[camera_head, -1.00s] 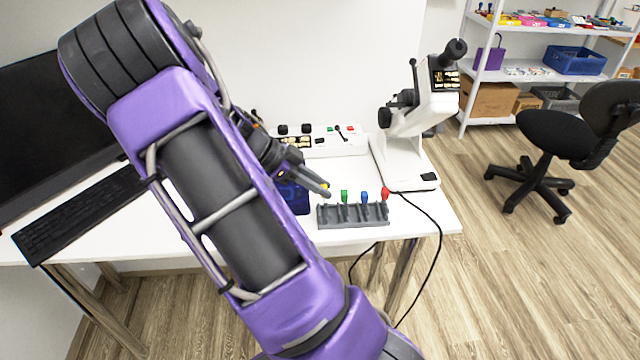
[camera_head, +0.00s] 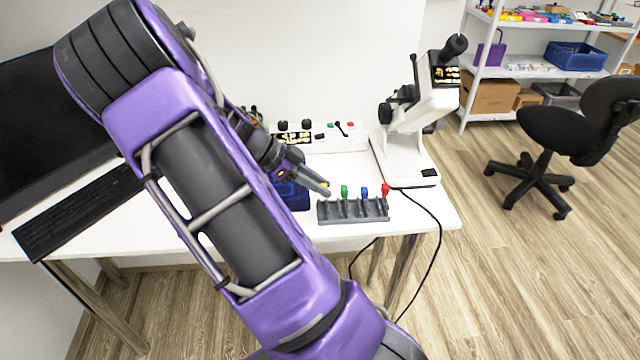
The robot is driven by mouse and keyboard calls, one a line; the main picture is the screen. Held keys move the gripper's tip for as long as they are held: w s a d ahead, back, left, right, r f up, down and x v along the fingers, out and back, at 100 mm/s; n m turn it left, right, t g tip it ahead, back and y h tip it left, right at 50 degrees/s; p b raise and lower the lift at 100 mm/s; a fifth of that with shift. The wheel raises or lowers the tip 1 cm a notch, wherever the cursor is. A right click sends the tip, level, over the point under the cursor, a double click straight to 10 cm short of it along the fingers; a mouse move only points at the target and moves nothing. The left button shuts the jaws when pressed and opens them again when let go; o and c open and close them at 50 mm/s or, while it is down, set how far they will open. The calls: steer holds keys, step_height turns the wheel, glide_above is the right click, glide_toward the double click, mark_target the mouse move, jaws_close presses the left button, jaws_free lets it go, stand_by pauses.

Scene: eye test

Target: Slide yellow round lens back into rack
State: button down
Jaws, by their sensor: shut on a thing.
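The grey rack (camera_head: 352,218) stands on the white table near its front edge. A green-handled lens (camera_head: 344,191), a blue one (camera_head: 364,191) and a red one (camera_head: 385,189) stand upright in it. My gripper (camera_head: 324,189) is at the rack's left end, just above its leftmost slot. It is shut on the yellow lens (camera_head: 326,184), of which only a small yellow part shows by the fingertips. The rest of this lens is hidden by the fingers, so I cannot tell whether it touches the rack.
A dark blue box (camera_head: 293,196) stands left of the rack, partly behind my arm. A white optical instrument (camera_head: 410,130) stands behind right, and a white control panel (camera_head: 335,139) at the back. A black keyboard (camera_head: 80,210) lies left.

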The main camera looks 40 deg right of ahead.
steer(key=shift+f, duration=0.6)
stand_by(0.3)
steer(key=c, duration=0.6)
jaws_free()
steer(key=shift+r, duration=0.1)
